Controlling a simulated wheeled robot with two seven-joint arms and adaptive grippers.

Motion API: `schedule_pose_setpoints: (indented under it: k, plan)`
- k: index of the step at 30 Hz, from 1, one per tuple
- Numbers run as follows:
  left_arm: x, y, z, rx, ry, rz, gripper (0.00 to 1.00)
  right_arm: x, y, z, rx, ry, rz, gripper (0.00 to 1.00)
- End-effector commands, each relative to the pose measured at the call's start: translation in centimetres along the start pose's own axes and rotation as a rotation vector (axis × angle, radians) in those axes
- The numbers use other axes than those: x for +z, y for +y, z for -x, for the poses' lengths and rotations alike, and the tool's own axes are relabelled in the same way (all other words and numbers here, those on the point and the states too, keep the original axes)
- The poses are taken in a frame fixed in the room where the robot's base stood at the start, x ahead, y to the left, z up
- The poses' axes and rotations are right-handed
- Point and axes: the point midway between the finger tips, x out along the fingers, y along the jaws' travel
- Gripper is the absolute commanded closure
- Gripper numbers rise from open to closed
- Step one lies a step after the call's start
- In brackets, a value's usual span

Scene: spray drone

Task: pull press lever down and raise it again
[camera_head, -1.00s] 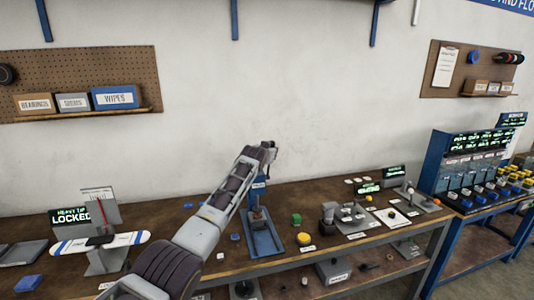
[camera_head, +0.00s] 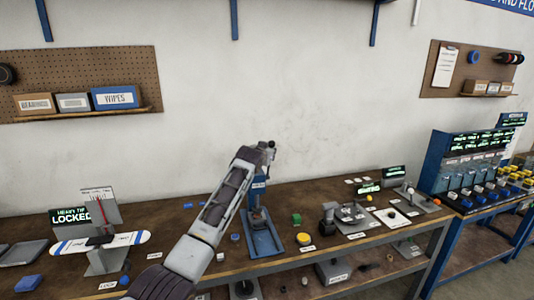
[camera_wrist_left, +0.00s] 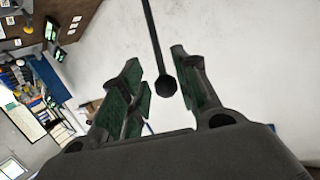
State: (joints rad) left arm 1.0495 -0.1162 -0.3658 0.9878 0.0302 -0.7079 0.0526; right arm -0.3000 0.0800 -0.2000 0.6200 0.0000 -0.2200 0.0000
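The blue press (camera_head: 263,240) stands on the bench in the middle of the head view, partly hidden behind my left arm. My left gripper (camera_head: 268,152) is above the top of the press and small in the head view. In the left wrist view the press lever (camera_wrist_left: 154,40) is a thin dark rod ending in a round black knob (camera_wrist_left: 167,87). The knob lies between the two spread fingers of my left gripper (camera_wrist_left: 158,85), with gaps visible on both sides. The gripper is open. My right gripper is not in view.
A white-and-blue wing piece (camera_head: 130,239) on a stand is at the left, beside a sign reading LOCKED (camera_head: 70,217). A yellow button (camera_head: 304,238), a green block (camera_head: 296,218) and grey fixtures (camera_head: 350,215) are right of the press.

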Motion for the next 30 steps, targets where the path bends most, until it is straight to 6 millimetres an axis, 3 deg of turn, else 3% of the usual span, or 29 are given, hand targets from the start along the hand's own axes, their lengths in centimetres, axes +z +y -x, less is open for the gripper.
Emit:
schedule_pose_setpoints:
  k: [23, 30]
  plan:
    - [0.0, 0.0, 1.1, 0.0, 0.0, 0.0, 0.69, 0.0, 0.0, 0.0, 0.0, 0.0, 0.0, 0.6]
    - [2.3, 0.1, 1.3, 0.004, -0.028, 0.012, 0.69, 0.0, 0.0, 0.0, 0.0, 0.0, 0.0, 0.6]
